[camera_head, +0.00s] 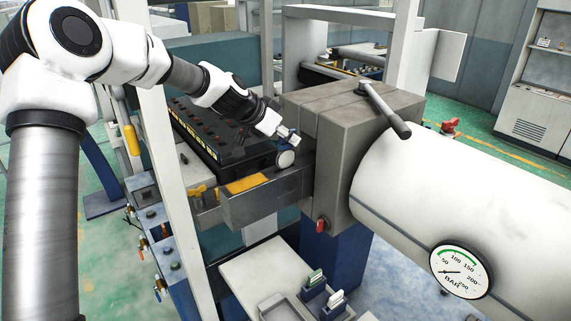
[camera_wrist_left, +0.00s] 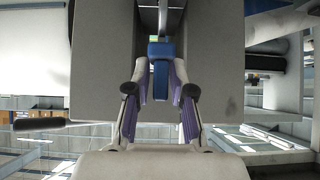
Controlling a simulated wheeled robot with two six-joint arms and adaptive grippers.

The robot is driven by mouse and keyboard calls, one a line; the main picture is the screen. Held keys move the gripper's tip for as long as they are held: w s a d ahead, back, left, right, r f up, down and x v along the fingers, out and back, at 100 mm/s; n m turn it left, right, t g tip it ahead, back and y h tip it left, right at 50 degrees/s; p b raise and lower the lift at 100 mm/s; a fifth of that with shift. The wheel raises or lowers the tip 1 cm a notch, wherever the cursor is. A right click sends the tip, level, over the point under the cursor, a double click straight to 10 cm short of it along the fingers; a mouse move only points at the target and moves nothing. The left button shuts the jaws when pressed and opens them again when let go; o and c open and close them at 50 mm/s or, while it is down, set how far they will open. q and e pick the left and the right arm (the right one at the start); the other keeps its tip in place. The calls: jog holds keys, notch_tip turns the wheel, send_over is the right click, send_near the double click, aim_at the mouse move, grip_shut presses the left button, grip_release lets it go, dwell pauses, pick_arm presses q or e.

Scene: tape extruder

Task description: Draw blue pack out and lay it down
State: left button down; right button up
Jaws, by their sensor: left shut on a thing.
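My left gripper (camera_head: 286,143) reaches in from the left to the side of the grey extruder block (camera_head: 340,135). In the left wrist view its two purple-padded fingers (camera_wrist_left: 160,88) are closed on the sides of a blue pack (camera_wrist_left: 160,64). The pack is upright in that view, in front of the grey block and below a narrow slot or rod. In the head view the gripper hides most of the pack, and I cannot tell how far it sits in the block. My right gripper is not in view.
A pale round dial (camera_head: 286,159) sits just below the gripper. A grey trough (camera_head: 262,199) and yellow pad lie beneath. A white shelf (camera_head: 265,275) with small coloured packs stands lower down. A lever (camera_head: 385,108) and large white barrel (camera_head: 465,190) are at the right.

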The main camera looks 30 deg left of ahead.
pick_arm(q)
jog(key=shift+w+d+r+p, duration=0.1)
jog(key=shift+r+p, duration=0.85)
jog(key=shift+r, duration=0.75)
